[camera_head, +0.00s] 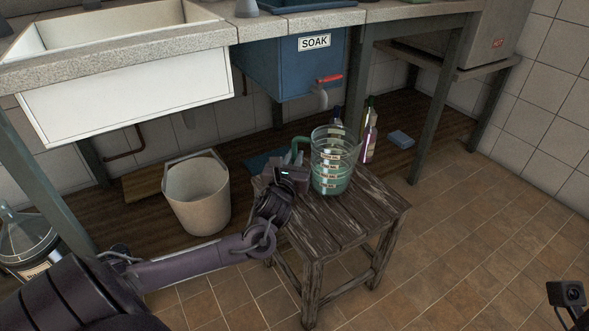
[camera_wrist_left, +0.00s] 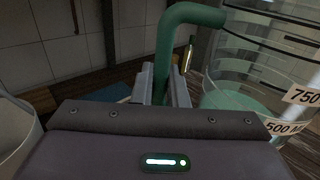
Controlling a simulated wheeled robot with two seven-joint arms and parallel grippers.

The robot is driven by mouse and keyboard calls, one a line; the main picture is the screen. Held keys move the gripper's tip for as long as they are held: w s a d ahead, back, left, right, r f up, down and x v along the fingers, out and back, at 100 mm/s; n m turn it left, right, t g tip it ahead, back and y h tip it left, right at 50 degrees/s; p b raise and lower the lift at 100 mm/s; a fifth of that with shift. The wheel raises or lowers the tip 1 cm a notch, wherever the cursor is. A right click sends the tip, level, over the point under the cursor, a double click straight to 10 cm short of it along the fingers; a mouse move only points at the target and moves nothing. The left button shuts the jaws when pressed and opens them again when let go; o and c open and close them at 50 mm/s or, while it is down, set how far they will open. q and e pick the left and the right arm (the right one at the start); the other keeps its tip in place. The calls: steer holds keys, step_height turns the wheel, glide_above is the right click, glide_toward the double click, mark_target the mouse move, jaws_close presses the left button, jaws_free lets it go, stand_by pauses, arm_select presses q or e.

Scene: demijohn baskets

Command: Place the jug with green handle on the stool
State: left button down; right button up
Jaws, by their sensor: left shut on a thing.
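The clear glass jug (camera_head: 334,160) has a green handle (camera_head: 300,148), printed volume marks and pale green liquid inside. It is upright over the top of the dark worn wooden stool (camera_head: 345,220); I cannot tell whether its base touches the wood. My left gripper (camera_head: 287,174) is shut on the handle, at the jug's left side. In the left wrist view the fingers (camera_wrist_left: 163,85) close around the lower part of the green handle (camera_wrist_left: 178,40), and the jug (camera_wrist_left: 255,75) stands to the right. My right gripper's fingers are not visible.
A cream bin (camera_head: 197,195) stands left of the stool. Behind are a blue SOAK sink (camera_head: 290,65) with a red-handled tap (camera_head: 328,80) and bottles (camera_head: 369,138) on the floor. A white basin (camera_head: 130,95) is at the upper left. The tiled floor at right is clear.

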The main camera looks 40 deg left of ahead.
arm_select(q)
steer(key=shift+f+b, duration=0.3)
steer(key=shift+f, duration=0.9)
steer(key=shift+r, duration=0.1)
steer(key=c, duration=1.5)
jaws_free()
steer(key=shift+f, duration=0.2)
steer(key=shift+o, duration=0.3)
